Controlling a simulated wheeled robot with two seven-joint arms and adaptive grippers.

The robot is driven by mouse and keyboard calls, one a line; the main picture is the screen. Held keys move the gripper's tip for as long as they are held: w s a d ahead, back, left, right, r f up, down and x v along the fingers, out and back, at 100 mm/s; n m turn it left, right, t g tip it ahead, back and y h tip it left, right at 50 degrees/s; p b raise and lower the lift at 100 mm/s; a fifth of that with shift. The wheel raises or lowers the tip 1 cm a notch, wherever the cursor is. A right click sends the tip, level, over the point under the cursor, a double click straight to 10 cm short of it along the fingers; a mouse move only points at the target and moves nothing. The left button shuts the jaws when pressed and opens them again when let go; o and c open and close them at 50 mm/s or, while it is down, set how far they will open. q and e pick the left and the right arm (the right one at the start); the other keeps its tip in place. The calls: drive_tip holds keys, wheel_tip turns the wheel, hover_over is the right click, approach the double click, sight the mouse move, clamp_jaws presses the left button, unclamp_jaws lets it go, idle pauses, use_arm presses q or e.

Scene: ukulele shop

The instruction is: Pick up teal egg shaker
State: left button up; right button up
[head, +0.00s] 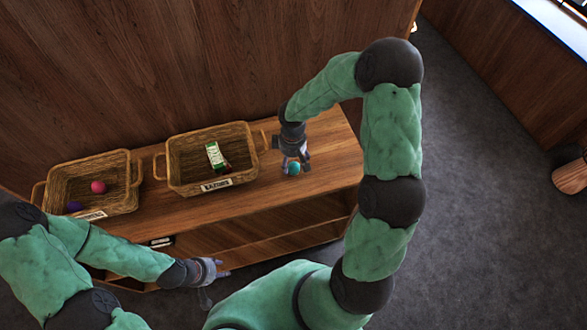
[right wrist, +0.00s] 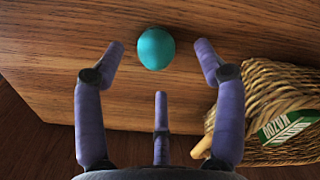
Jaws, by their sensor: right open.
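The teal egg shaker (head: 293,168) lies on the wooden shelf top, right of the baskets. In the right wrist view the teal egg shaker (right wrist: 156,48) sits just past the fingertips, between the two outer fingers and apart from them. My right gripper (head: 296,163) is open and empty, pointing down over the egg; its fingers also show in the right wrist view (right wrist: 160,75). My left gripper (head: 222,271) is low in front of the shelf, away from the egg; its fingers are too small to judge.
A wicker basket (head: 176,180) with a green and white box (head: 215,156) stands left of the egg. A second basket (head: 131,209) farther left holds a pink ball (head: 98,187) and a purple one (head: 75,206). The shelf top (head: 335,165) right of the egg is clear.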

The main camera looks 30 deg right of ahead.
sight(294, 164)
drive_tip(key=f, duration=0.5)
drive_tip(key=shift+d+b, duration=0.25)
drive_tip(key=shift+b, duration=0.15)
drive_tip(key=shift+r, duration=0.1)
drive_tip(key=c, duration=1.3)
